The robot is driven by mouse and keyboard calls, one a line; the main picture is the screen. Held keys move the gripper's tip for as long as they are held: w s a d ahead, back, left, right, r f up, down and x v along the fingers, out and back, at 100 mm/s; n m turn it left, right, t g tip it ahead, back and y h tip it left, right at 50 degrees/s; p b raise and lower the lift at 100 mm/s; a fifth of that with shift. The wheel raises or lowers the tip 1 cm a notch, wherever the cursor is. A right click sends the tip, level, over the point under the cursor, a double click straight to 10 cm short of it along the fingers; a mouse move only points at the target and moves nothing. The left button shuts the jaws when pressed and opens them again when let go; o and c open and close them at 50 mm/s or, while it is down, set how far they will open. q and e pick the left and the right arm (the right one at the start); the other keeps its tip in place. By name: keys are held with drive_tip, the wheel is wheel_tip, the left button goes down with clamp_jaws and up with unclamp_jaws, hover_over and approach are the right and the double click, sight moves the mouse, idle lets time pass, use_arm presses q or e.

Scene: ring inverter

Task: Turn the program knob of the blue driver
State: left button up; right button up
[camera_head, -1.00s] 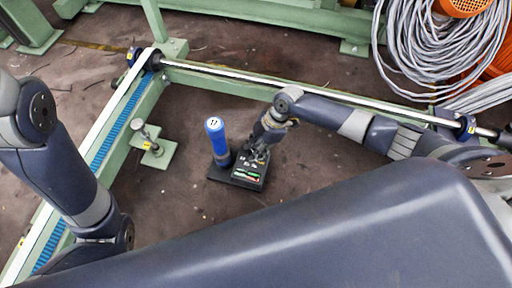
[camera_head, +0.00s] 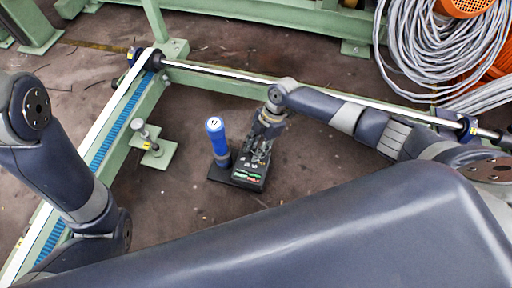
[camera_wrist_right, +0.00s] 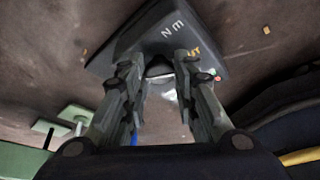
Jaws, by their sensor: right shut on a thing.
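The blue driver (camera_head: 216,137) stands upright at the left end of a black base on the floor. The base's black control box (camera_head: 250,176) is on its right, with green and red marks on its front. My right gripper (camera_head: 258,156) reaches down onto the top of this box. In the right wrist view my right gripper (camera_wrist_right: 161,75) is shut on a dark rounded knob (camera_wrist_right: 158,70) on the box's lettered top face (camera_wrist_right: 150,40). The knob is mostly hidden between the fingers. My left gripper is out of view; only my left arm shows in the head view.
A green frame with a steel rod (camera_head: 300,87) runs behind the box, and a blue-toothed rail (camera_head: 112,140) runs down the left. A gauge-like part on a green plate (camera_head: 157,154) stands left of the driver. Grey coiled cable (camera_head: 430,50) lies at back right. Brown floor around the box is clear.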

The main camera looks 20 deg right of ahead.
drive_tip(key=o, duration=1.1)
drive_tip(key=v, duration=1.2)
